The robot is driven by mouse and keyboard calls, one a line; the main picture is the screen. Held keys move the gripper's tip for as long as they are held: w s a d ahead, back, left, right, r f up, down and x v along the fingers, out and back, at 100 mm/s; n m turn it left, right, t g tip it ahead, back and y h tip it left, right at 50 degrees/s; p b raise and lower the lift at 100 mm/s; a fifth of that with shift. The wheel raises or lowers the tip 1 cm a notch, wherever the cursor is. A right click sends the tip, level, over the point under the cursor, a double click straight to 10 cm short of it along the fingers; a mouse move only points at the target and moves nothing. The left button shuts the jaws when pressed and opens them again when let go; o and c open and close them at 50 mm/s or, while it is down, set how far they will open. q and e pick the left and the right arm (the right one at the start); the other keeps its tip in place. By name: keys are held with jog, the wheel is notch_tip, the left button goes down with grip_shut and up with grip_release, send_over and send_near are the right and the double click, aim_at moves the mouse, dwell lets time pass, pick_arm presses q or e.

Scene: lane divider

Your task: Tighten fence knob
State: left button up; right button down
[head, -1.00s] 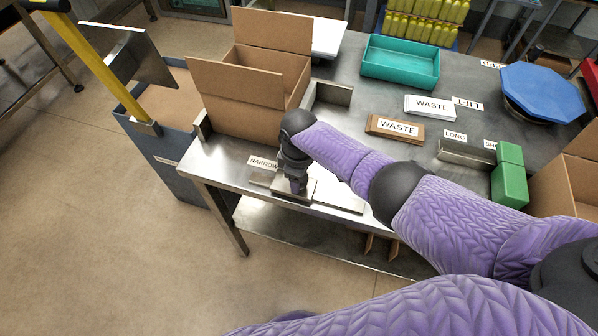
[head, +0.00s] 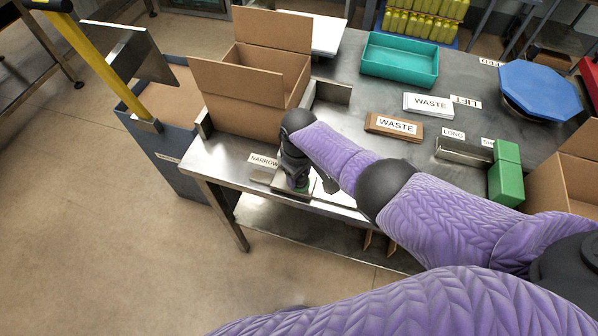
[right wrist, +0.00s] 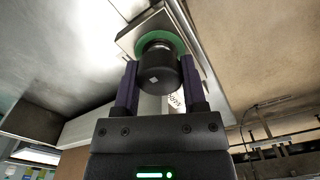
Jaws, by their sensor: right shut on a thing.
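The fence knob (right wrist: 157,70) is a dark cylinder with a pale square mark on its side and a green ring (right wrist: 160,43) at its base, against a metal plate (right wrist: 130,40). My right gripper (right wrist: 159,78) has one finger on each side of the knob and is shut on it. In the head view my right gripper (head: 296,178) is at the front edge of the table beside the NARROW label (head: 263,160). There the wrist hides most of the knob and fence plate. My left gripper is out of view.
An open cardboard box (head: 245,85) stands behind the gripper on the steel table (head: 215,160). Stacks marked WASTE (head: 395,126), a teal tray (head: 400,60), green blocks (head: 506,172) and a blue octagonal piece (head: 540,90) lie to the right. A cart with a yellow post (head: 85,55) is at left.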

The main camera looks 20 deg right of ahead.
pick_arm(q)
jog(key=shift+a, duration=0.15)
pick_arm(e)
jog(key=shift+w+r, duration=0.15)
jog(key=shift+r, duration=0.05)
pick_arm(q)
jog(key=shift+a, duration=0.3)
pick_arm(e)
jog(key=shift+c, duration=0.7)
grip_release()
jog(key=shift+f, duration=0.1)
notch_tip(320, 180, up, 10)
jog(key=p, duration=0.5)
jog(key=shift+f+p, duration=0.2)
jog(key=shift+p, duration=0.2)
jog(key=shift+r, duration=0.2)
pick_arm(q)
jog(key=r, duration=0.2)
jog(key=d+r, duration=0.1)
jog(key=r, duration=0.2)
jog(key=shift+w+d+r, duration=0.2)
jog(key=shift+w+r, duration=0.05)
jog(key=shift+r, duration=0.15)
